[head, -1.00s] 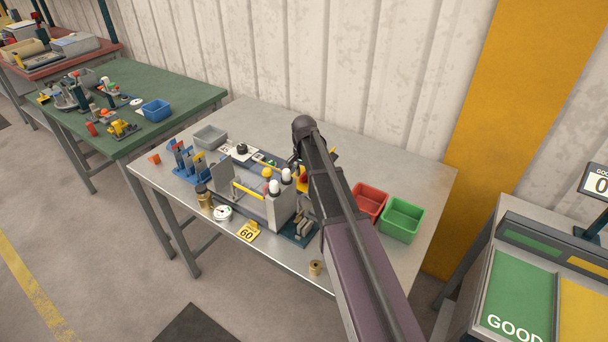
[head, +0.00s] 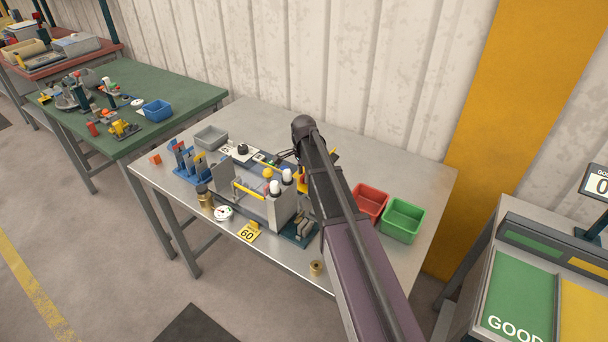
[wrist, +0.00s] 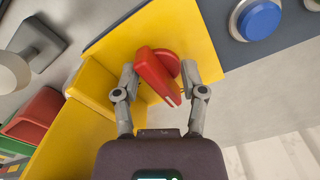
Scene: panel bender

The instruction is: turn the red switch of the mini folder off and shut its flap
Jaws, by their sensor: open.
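The mini folder (head: 280,208) stands on the metal table, with a grey upright plate at its left that may be the flap. Its red switch (wrist: 155,73) sits on a yellow plate (wrist: 112,50) in the wrist view, its handle slanting down to the right. My gripper (wrist: 165,82) is open, with one finger on each side of the red handle. I cannot tell whether either finger touches it. In the head view my arm hides most of the switch and the gripper.
A blue button (wrist: 259,18) is right of the switch in the wrist view. Red (head: 369,202) and green (head: 402,219) bins stand right of my arm. A yellow 60 tag (head: 248,231), a gauge (head: 223,213) and a brass piece (head: 316,268) lie at the table front.

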